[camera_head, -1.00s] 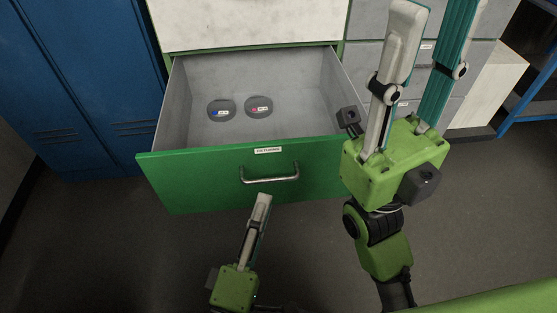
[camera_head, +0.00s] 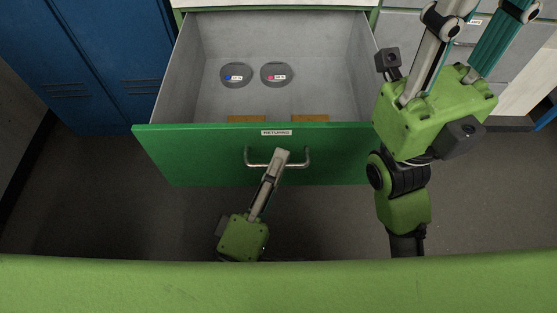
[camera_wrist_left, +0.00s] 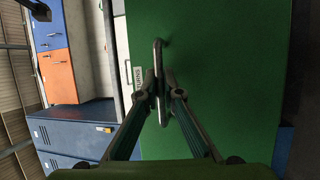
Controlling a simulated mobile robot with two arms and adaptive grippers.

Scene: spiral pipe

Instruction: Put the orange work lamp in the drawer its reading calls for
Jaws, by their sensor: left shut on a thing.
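No orange work lamp is visible in either view.
In the drawer lie two dark round discs, one with a blue-marked label (camera_head: 236,76) and one red-marked (camera_head: 277,75). Two orange-brown patches (camera_head: 246,118) show behind its front. Blue lockers (camera_head: 100,60) stand left and grey drawers right. Floor before the drawer is clear.

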